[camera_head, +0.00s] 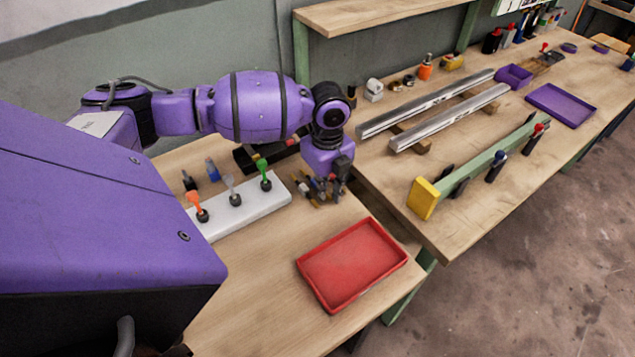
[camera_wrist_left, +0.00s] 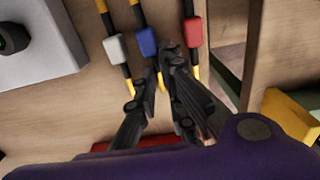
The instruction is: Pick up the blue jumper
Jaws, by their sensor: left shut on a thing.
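The blue jumper (camera_wrist_left: 147,42) has a blue middle block on a black cable with yellow ends. It lies between a white jumper (camera_wrist_left: 115,48) and a red jumper (camera_wrist_left: 193,32) in the left wrist view. My left gripper (camera_wrist_left: 164,66) is shut on the blue jumper near its lower part, low over the wooden table. The fingers hide part of it. In the head view my left gripper (camera_head: 327,190) points down at the small cluster of jumpers, too small there to tell blue apart. My right gripper is not in view.
A white block (camera_head: 243,210) with orange, white and green levers stands left of the jumpers. A red tray (camera_head: 350,265) lies in front. A second table beyond a gap holds metal rails (camera_head: 450,118), a green bar with a yellow end (camera_head: 424,198) and a purple tray (camera_head: 562,105).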

